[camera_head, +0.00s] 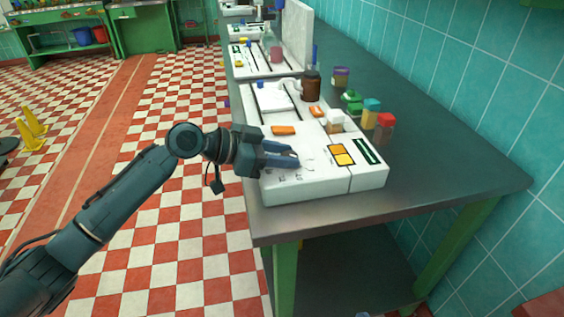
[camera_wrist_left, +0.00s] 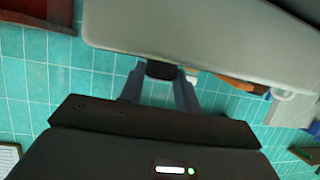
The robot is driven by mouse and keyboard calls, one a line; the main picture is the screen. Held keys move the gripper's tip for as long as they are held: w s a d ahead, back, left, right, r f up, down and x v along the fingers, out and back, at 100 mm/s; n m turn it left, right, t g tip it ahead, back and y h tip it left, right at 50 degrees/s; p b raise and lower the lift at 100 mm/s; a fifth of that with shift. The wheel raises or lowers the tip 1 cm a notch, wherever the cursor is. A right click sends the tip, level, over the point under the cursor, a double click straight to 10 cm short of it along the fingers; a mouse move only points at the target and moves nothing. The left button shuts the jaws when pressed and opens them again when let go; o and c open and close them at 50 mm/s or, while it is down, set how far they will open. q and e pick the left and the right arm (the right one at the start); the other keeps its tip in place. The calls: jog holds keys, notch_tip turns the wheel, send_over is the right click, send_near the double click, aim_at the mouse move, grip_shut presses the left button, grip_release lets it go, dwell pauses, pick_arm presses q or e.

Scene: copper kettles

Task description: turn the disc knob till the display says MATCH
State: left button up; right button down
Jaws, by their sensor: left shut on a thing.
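The white instrument panel (camera_head: 310,185) lies on the near end of the long grey bench. My left gripper (camera_head: 296,158) reaches in from the left over its front part. In the left wrist view my left gripper (camera_wrist_left: 158,82) is shut on a dark disc knob (camera_wrist_left: 160,70) at the panel's edge. In the head view the fingers hide the knob. A dark green display (camera_head: 369,151) is set at the panel's right side; its text is too small to read. My right gripper is not in view.
Jars with red (camera_head: 385,124), teal (camera_head: 371,112) and white (camera_head: 335,120) tops stand along the panel's right side. A brown jar (camera_head: 311,86) stands farther back. The bench's right side is clear, with a tiled wall beyond.

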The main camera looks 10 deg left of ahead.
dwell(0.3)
pick_arm(q)
jog(key=o, duration=1)
jog(key=shift+c, duration=0.2)
jog(key=b+v, duration=0.1)
jog(key=v, duration=1.2)
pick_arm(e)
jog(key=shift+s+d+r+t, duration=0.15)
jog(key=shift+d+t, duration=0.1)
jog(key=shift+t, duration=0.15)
